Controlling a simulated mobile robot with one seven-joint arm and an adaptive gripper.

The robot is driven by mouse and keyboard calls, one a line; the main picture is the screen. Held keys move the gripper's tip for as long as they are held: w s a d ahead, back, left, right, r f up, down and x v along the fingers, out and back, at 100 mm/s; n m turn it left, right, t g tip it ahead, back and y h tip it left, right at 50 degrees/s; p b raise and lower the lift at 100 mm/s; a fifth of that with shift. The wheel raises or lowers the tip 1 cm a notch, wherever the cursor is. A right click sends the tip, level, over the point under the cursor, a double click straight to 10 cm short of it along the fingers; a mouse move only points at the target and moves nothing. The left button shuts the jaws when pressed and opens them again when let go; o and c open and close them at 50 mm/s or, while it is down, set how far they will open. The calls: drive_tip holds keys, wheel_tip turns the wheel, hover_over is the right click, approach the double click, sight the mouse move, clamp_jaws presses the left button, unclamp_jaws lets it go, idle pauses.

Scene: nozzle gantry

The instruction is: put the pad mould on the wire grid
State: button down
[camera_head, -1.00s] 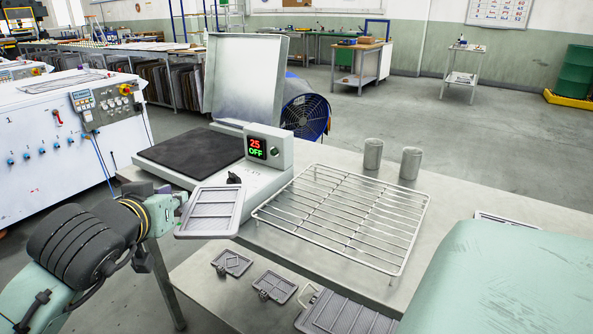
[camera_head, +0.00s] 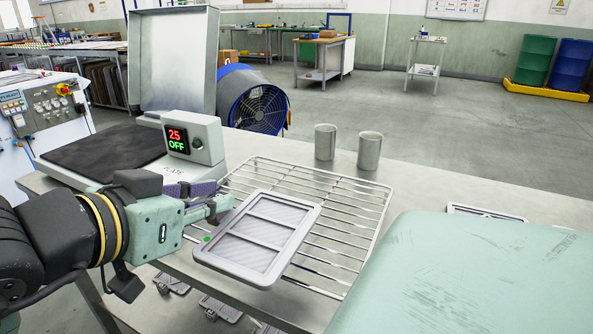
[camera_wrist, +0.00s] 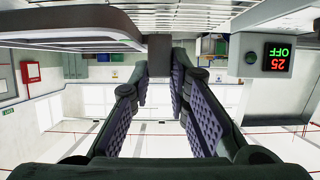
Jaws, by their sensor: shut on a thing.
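The pad mould (camera_head: 240,250) is a grey rectangular tray with a raised rim and three recessed panels. My gripper (camera_head: 222,204) is shut on its left edge. In the head view the mould overlaps the left and front part of the wire grid (camera_head: 370,238), a silver rack on the metal table. In the upside-down wrist view, my fingertips (camera_wrist: 158,48) meet at the end of the mould (camera_wrist: 70,34), which shows edge-on. The grid's wires (camera_wrist: 185,20) show there beyond it, and the mould appears a little above them. The mould hides part of the grid.
Two metal cups (camera_head: 325,142) (camera_head: 370,151) stand behind the grid. A hot plate with a dark top (camera_head: 95,150) and a display reading 25 OFF (camera_head: 178,139) stands at left. More small moulds (camera_head: 220,309) lie low at front. A pale green surface (camera_head: 480,275) fills the lower right.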

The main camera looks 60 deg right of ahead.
drive_tip(key=shift+w+d+f, duration=0.15)
drive_tip(key=shift+d+f, duration=0.4)
drive_tip(key=shift+f, duration=0.05)
drive_tip(key=w+d, duration=0.2)
drive_tip(key=d, duration=0.2)
drive_tip(key=w+d+p, duration=0.1)
drive_tip(key=w+d, duration=0.1)
drive_tip(key=d, duration=0.3)
drive_tip(key=w+d+f, duration=0.1)
drive_tip(key=w+d, duration=0.2)
drive_tip(key=d, duration=0.1)
drive_tip(key=shift+d+f+p, duration=0.1)
drive_tip(key=shift+d+p, duration=0.15)
drive_tip(key=shift+p, duration=0.1)
drive_tip(key=shift+w+f, duration=0.1)
drive_tip(key=shift+f, duration=1.7)
drive_tip(key=shift+f, duration=0.15)
drive_tip(key=c, duration=1.5)
unclamp_jaws()
drive_tip(key=shift+c, duration=0.2)
